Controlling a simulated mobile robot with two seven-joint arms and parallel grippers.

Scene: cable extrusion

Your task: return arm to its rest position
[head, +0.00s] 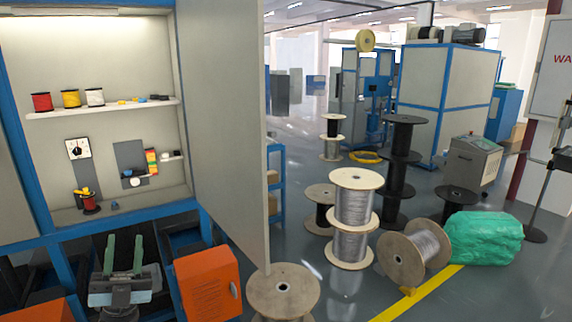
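My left gripper (125,242) shows at the lower left, in front of the blue-framed cabinet (222,130). Its two green fingers point up and stand apart, with nothing between them. Its grey body is below the fingers. No contact with the cabinet can be seen. My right gripper is not in view.
The cabinet holds small spools (41,102) on a shelf. An orange box (207,284) is right of my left gripper. Wooden cable reels (283,290), stacked wire spools (354,215) and a green wrapped bundle (484,238) stand on the floor. Blue machines (440,95) are behind.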

